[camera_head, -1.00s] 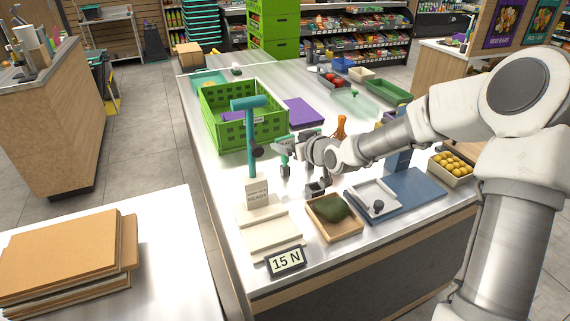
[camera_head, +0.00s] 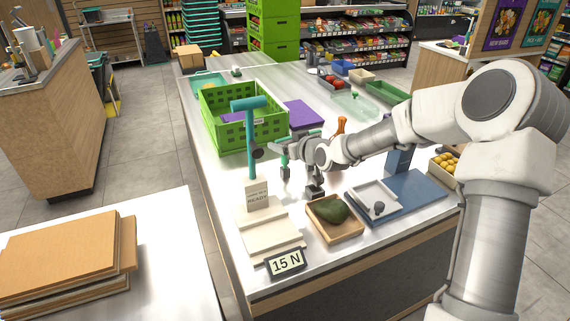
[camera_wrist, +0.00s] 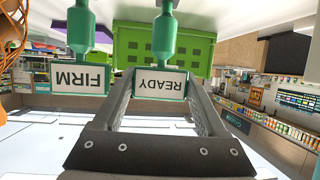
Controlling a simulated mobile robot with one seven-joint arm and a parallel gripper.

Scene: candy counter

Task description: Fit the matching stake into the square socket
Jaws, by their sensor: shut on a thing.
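My gripper (camera_wrist: 160,92) is shut on a teal stake (camera_wrist: 166,38) with a white READY tag (camera_wrist: 160,84). The wrist picture is upside down, with the counter at the top. A second teal stake (camera_wrist: 81,28) with a FIRM tag (camera_wrist: 77,79) stands beside it, apart from my fingers. In the head view my gripper (camera_head: 284,152) reaches left over the counter, behind the dark blocks (camera_head: 315,191). The held stake is small there. I cannot make out the square socket or whether the stake's lower end touches anything.
A green crate (camera_head: 212,128) stands behind my gripper. A teal T-topped post (camera_head: 251,150) rises at left above a cream stand (camera_head: 262,246) with a 15 N display (camera_head: 286,262). A wooden tray (camera_head: 348,231) holds a dark green lump, beside a blue board (camera_head: 420,190).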

